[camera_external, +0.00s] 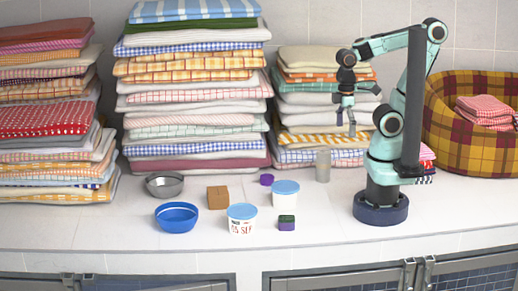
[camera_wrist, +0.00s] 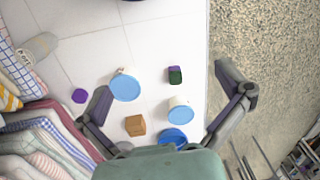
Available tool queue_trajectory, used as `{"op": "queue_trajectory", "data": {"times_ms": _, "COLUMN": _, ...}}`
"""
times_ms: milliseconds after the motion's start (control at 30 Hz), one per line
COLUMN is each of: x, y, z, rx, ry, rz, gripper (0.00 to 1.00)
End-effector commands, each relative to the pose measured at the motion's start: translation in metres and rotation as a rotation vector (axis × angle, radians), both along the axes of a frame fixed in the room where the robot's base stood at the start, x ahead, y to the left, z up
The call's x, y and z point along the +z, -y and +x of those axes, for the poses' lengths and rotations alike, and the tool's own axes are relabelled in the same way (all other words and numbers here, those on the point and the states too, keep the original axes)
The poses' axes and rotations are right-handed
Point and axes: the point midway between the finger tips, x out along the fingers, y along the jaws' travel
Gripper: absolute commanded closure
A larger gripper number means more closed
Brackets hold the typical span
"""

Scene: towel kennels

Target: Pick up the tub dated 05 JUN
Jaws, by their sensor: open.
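Two white tubs with blue lids stand upright on the white counter. The front tub (camera_external: 242,219) has printing that looks like "05 SE", its end out of sight around the curve; it also shows in the wrist view (camera_wrist: 181,112). The rear tub (camera_external: 286,195) shows no readable date; it also shows in the wrist view (camera_wrist: 125,86). I cannot see 05 JUN on either tub. My gripper (camera_external: 346,112) is open and empty, raised above the counter right of the tubs. In the wrist view, its fingers (camera_wrist: 163,80) are spread wide, with the tubs well below.
Near the tubs are a brown block (camera_external: 217,198), a blue bowl (camera_external: 176,217), a metal bowl (camera_external: 164,185), a small purple item (camera_external: 266,180) and a purple-green block (camera_external: 286,223). A grey cylinder (camera_external: 323,166) stands behind. Towel stacks (camera_external: 195,100) line the back; a plaid basket (camera_external: 460,135) is right.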

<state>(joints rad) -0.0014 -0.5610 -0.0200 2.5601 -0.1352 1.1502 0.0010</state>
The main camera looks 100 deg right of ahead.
Motion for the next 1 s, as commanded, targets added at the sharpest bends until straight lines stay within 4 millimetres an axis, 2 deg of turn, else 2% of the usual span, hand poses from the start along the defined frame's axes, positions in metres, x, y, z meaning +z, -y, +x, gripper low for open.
{"op": "queue_trajectory", "data": {"times_ms": 133, "x": 0.000, "y": 0.000, "z": 0.002, "rx": -0.016, "ry": 0.008, "rz": 0.001, "gripper": 0.00}}
{"op": "queue_trajectory", "data": {"times_ms": 233, "x": 0.002, "y": -0.001, "z": 0.017, "rx": -0.064, "ry": 0.083, "rz": 0.008, "gripper": 0.00}}
{"op": "queue_trajectory", "data": {"times_ms": 267, "x": 0.004, "y": -0.001, "z": 0.026, "rx": -0.086, "ry": 0.124, "rz": 0.012, "gripper": 0.00}}
{"op": "queue_trajectory", "data": {"times_ms": 367, "x": 0.012, "y": 0.002, "z": 0.070, "rx": -0.193, "ry": 0.259, "rz": 0.029, "gripper": 0.00}}
{"op": "queue_trajectory", "data": {"times_ms": 400, "x": 0.011, "y": 0.006, "z": 0.088, "rx": -0.242, "ry": 0.286, "rz": 0.034, "gripper": 0.00}}
{"op": "queue_trajectory", "data": {"times_ms": 467, "x": 0.005, "y": 0.014, "z": 0.111, "rx": -0.311, "ry": 0.311, "rz": 0.034, "gripper": 0.00}}
{"op": "queue_trajectory", "data": {"times_ms": 567, "x": -0.013, "y": 0.030, "z": 0.144, "rx": -0.415, "ry": 0.320, "rz": 0.027, "gripper": 0.00}}
{"op": "queue_trajectory", "data": {"times_ms": 633, "x": -0.033, "y": 0.045, "z": 0.163, "rx": -0.487, "ry": 0.307, "rz": 0.013, "gripper": 0.00}}
{"op": "queue_trajectory", "data": {"times_ms": 733, "x": -0.073, "y": 0.068, "z": 0.180, "rx": -0.579, "ry": 0.254, "rz": -0.014, "gripper": 0.00}}
{"op": "queue_trajectory", "data": {"times_ms": 833, "x": -0.113, "y": 0.087, "z": 0.178, "rx": -0.637, "ry": 0.167, "rz": -0.042, "gripper": 0.00}}
{"op": "queue_trajectory", "data": {"times_ms": 900, "x": -0.137, "y": 0.094, "z": 0.169, "rx": -0.663, "ry": 0.094, "rz": -0.056, "gripper": 0.00}}
{"op": "queue_trajectory", "data": {"times_ms": 1000, "x": -0.159, "y": 0.099, "z": 0.156, "rx": -0.687, "ry": 0.019, "rz": -0.064, "gripper": 0.00}}
